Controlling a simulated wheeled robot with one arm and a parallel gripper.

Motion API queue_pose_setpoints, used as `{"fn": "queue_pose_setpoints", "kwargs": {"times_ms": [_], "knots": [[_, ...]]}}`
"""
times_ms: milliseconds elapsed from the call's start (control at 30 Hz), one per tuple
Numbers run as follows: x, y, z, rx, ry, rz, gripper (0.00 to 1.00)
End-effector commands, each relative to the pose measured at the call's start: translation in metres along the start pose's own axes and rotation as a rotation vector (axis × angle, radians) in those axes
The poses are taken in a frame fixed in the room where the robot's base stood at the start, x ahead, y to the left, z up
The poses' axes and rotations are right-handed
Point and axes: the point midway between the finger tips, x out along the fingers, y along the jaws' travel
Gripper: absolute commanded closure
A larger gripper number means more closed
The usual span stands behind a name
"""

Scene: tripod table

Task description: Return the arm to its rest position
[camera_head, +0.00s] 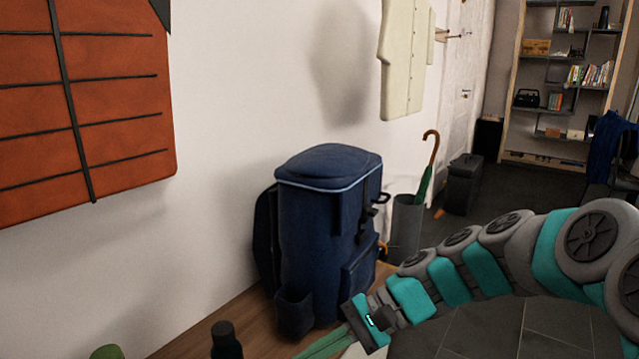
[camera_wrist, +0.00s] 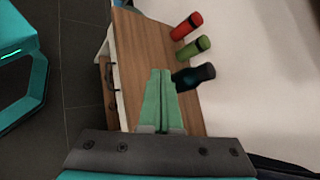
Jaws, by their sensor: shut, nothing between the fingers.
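My gripper (camera_wrist: 160,76) is shut and empty, its green fingers together in the middle of the wrist view. In the head view my gripper (camera_head: 318,350) reaches in at the bottom, and its fingertips are partly cut off by the lower edge. My arm curves in from the right side. The gripper hangs over or near the wooden top (camera_wrist: 147,47) of a bench. A black bottle (camera_wrist: 194,76) stands close to the right of the fingers. It also shows in the head view (camera_head: 226,342).
A green bottle (camera_wrist: 193,49) and a red bottle (camera_wrist: 186,26) stand beyond the black one. A dark blue backpack (camera_head: 325,225) stands on the bench near my forearm. An umbrella (camera_head: 427,165) is in a grey stand (camera_head: 405,225) behind. Dark floor lies left in the wrist view.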

Motion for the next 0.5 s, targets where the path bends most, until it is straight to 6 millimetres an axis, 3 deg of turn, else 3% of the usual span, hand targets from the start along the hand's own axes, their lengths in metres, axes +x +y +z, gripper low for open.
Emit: {"fn": "queue_pose_setpoints", "kwargs": {"times_ms": [100, 233, 500], "knots": [[0.013, 0.046, 0.02, -0.119, 0.077, 0.174, 1.0], [0.013, 0.097, 0.031, -0.238, 0.161, 0.36, 1.0], [-0.021, 0.197, 0.041, -0.431, 0.321, 0.724, 1.0]]}}
